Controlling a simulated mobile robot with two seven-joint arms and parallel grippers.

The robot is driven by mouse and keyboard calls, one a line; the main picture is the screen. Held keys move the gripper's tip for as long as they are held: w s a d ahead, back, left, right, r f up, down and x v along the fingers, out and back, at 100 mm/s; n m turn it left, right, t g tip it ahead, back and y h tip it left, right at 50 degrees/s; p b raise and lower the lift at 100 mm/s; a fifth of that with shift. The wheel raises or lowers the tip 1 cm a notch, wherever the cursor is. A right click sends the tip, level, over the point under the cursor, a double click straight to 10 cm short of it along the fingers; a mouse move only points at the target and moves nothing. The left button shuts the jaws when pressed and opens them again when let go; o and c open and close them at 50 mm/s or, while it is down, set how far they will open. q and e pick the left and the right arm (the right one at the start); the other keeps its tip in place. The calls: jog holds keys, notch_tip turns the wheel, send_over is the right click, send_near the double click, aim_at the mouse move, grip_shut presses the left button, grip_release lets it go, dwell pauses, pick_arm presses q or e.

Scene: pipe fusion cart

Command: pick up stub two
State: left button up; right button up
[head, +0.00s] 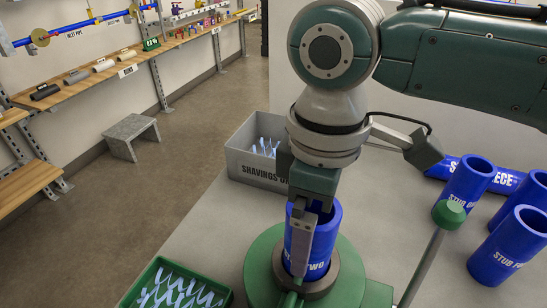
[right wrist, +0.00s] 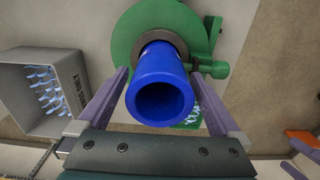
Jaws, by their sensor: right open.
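Stub two is a blue, thick-walled tube (head: 326,235) with "TWO" in white, standing upright in the grey collar of a green round fixture (head: 258,265). In the right wrist view I look into the open end of stub two (right wrist: 160,98), with the green fixture (right wrist: 128,45) beyond it. My right gripper (head: 302,255) is over stub two from above. Its fingers (right wrist: 158,78) are open, one on each side of the tube, with gaps showing. The far finger is mostly hidden in the head view.
A grey shavings bin (head: 238,160) stands behind left, and a green tray of shavings (head: 150,285) is in front left. A lever with a green knob (head: 449,213) rises right of the fixture. Other blue stubs (head: 505,247) and a lying blue pipe (head: 507,181) are at right.

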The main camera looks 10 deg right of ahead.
jog(key=c, duration=1.5)
